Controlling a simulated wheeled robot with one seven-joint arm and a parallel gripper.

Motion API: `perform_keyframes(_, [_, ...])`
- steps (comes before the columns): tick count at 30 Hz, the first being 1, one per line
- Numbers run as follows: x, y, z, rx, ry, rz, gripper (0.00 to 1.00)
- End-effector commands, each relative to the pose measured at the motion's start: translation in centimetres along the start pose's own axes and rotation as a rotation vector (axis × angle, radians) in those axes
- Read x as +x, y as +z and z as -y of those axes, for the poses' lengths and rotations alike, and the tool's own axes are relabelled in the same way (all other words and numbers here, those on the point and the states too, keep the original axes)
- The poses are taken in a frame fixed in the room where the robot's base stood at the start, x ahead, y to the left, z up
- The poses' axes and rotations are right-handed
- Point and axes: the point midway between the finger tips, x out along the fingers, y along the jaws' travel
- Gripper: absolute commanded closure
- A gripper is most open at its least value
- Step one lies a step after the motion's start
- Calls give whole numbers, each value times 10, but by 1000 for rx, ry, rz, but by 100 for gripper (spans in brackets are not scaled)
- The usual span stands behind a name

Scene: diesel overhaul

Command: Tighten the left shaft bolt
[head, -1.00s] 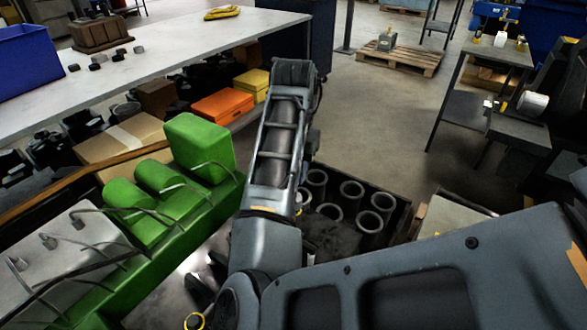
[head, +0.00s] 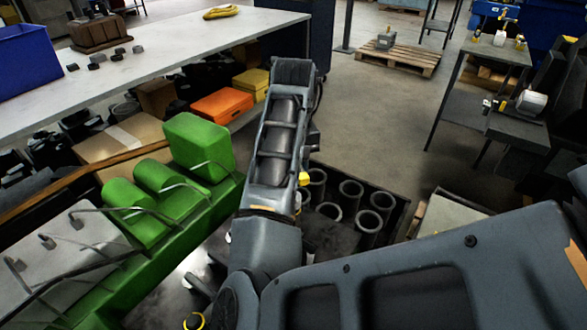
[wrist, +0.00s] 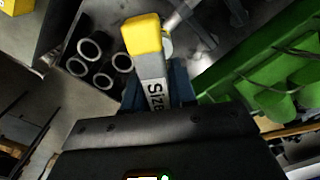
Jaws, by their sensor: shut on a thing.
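The tool points away from the gripper. A pale metal shaft-like part (wrist: 186,14) shows just beyond and to the right of the yellow end. I cannot tell whether they touch, and I cannot make out the left shaft bolt. The green engine (wrist: 275,75) lies to the right; in the head view it is at the left (head: 197,145). My arm hides the gripper in the head view.
A dark crate with several upright cylinders (head: 350,189) stands beside my arm; the cylinders also show in the wrist view (wrist: 89,49). A long workbench (head: 185,45) runs behind the engine. A pallet (head: 400,58) lies on open floor.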

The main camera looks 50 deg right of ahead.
Motion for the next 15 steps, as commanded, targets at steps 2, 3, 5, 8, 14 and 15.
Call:
perform_keyframes(2, [0, 0, 0, -56, 0, -1, 100])
perform_keyframes(3, [0, 0, 0, -86, 0, -1, 100])
perform_keyframes(5, [0, 0, 0, -132, 0, -1, 100])
perform_keyframes(8, [0, 0, 0, -206, 0, -1, 100])
perform_keyframes(14, [0, 0, -1, -356, 0, -1, 100])
perform_keyframes(15, [0, 0, -1, -386, 0, -1, 100])
